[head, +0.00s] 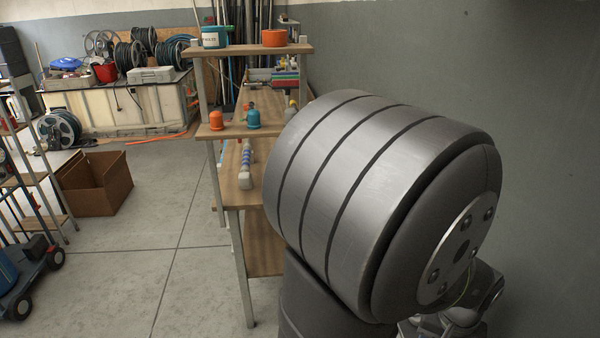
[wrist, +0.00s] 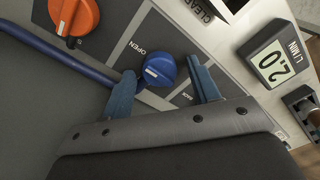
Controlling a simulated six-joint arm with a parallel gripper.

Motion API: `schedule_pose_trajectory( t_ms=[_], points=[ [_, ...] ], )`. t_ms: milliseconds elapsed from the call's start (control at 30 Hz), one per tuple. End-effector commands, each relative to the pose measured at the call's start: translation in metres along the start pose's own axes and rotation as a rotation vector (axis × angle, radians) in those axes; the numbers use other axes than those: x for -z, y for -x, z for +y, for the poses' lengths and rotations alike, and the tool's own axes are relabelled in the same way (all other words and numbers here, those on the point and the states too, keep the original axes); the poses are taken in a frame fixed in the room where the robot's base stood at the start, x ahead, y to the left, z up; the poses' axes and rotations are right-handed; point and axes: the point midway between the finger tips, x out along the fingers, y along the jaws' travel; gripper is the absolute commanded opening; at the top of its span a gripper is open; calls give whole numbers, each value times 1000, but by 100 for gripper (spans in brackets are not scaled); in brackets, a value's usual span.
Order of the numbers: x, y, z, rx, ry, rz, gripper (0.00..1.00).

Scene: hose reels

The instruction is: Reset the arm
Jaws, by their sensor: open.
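In the wrist view my gripper (wrist: 160,72) is open, with one blue finger on each side of a round blue knob (wrist: 158,71) as seen in the picture. I cannot tell whether the fingers touch the knob or how far they stand from it. The knob has a white mark and sits on a grey panel (wrist: 128,72) beside the word OPEN. In the head view my gripper is not visible; a large grey link of my own arm fills the right of the picture.
An orange knob (wrist: 74,17) and a display reading 2.0 L/MIN (wrist: 279,60) flank the gripper. A blue hose (wrist: 60,55) runs to the left finger. In the head view a wooden shelf unit (head: 285,49) stands behind my arm; open floor (head: 165,200) lies left, with a cardboard box (head: 95,185).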

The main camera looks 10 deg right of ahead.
Motion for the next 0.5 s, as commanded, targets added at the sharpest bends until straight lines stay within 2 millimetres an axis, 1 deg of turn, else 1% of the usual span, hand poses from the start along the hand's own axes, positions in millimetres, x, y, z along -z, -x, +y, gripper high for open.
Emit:
schedule_pose_trajectory(
  t_ms=[500],
  points=[
    [0, 0, -1, 0, 414, 0, 56]
  ],
)
